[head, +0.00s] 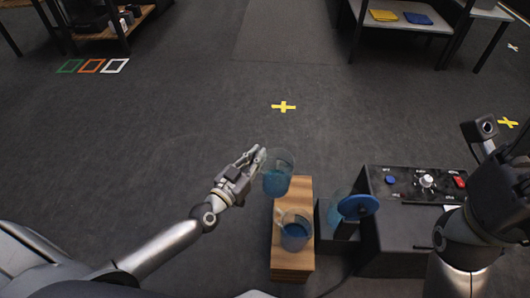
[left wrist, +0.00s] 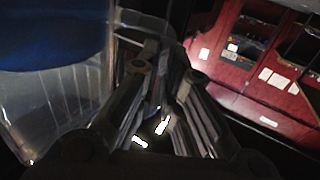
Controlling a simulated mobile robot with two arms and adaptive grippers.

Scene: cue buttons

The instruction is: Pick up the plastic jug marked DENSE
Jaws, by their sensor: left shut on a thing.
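A clear plastic jug (head: 277,180) with blue liquid is at the tips of my left gripper (head: 253,160), which is shut on it at its left side. The jug appears held above the far end of a wooden stand. In the left wrist view the clear wall of the jug (left wrist: 70,95) fills the left side, close beside the dark fingers (left wrist: 160,115). A second clear jug with blue liquid (head: 295,236) stands upright on the near part of the stand. No DENSE marking is readable on either jug. My right arm shows at the right, but its fingers do not.
The wooden stand (head: 293,266) is beside a dark machine (head: 400,235) with a blue disc (head: 358,206), a knob and buttons. A clear vessel shows partly behind the disc. Yellow cross tape (head: 284,107) marks open floor. Tables stand at the back.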

